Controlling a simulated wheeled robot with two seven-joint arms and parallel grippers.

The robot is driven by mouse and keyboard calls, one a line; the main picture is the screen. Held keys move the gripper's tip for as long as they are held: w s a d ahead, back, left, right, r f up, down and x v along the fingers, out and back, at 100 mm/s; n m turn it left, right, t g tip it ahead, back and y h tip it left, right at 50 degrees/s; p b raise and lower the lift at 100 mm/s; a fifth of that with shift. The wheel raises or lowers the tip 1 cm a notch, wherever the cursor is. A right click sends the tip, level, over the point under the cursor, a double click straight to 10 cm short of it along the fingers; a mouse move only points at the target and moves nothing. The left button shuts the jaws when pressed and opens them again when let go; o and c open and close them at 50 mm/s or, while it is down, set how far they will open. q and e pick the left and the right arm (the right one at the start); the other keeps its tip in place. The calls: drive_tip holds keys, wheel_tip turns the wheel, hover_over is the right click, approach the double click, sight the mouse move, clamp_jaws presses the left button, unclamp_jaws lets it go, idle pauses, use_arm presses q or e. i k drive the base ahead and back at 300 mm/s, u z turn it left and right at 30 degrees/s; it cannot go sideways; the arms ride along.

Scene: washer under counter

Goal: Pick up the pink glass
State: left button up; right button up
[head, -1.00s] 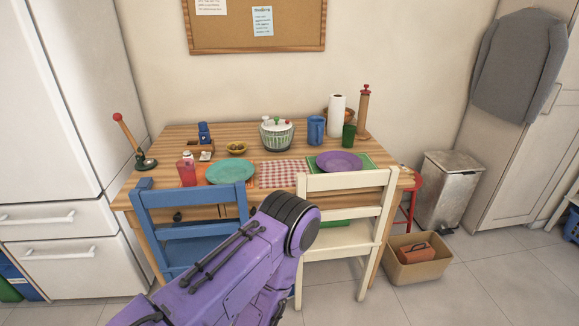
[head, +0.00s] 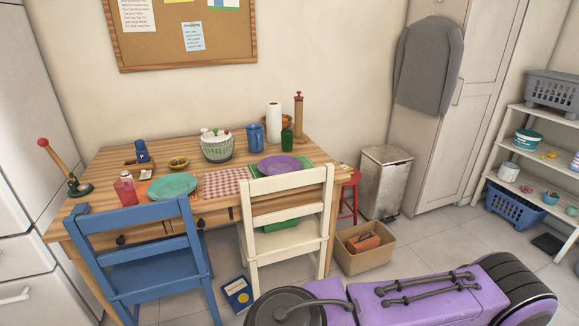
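A reddish-pink, glass-like vessel (head: 125,190) stands on the left front part of the wooden table (head: 228,203), just left of the teal plate (head: 174,187). It looks like the pink glass, but it is small here and its exact shape is hard to tell. The top of the blue chair (head: 140,221) is just in front of it. A purple link of my arm crosses the lower right of the view, far from the vessel. Neither of my grippers is in view.
The blue chair and a white chair (head: 287,184) block the table's front. A cardboard box (head: 366,251), a metal bin (head: 384,182) and a red stool stand right of the table. A book (head: 237,294) lies on the floor. Shelves (head: 541,155) stand at the right.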

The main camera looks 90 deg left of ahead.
sight(124, 188)
drive_tip(key=k, duration=2.2)
drive_tip(key=u, duration=0.55)
